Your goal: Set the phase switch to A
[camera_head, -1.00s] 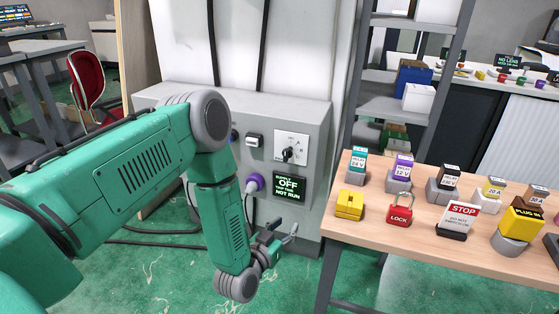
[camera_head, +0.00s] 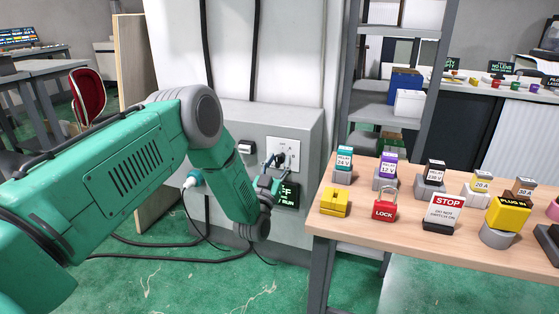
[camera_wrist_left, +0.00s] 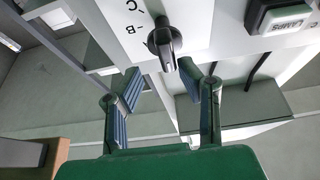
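The phase switch is a black rotary knob (camera_head: 279,159) on a white plate (camera_head: 293,149) on the grey cabinet. My left gripper (camera_head: 272,168) is at the lower left of the plate. In the left wrist view its two fingers (camera_wrist_left: 160,82) are spread apart, just short of the knob, with nothing between them. My right gripper is not in view.
A dark display (camera_head: 289,194) below the switch is partly hidden by my left arm. A black-framed push button (camera_head: 247,146) sits left of the switch. A wooden table (camera_head: 400,223) with a red lock (camera_head: 384,207) stands right.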

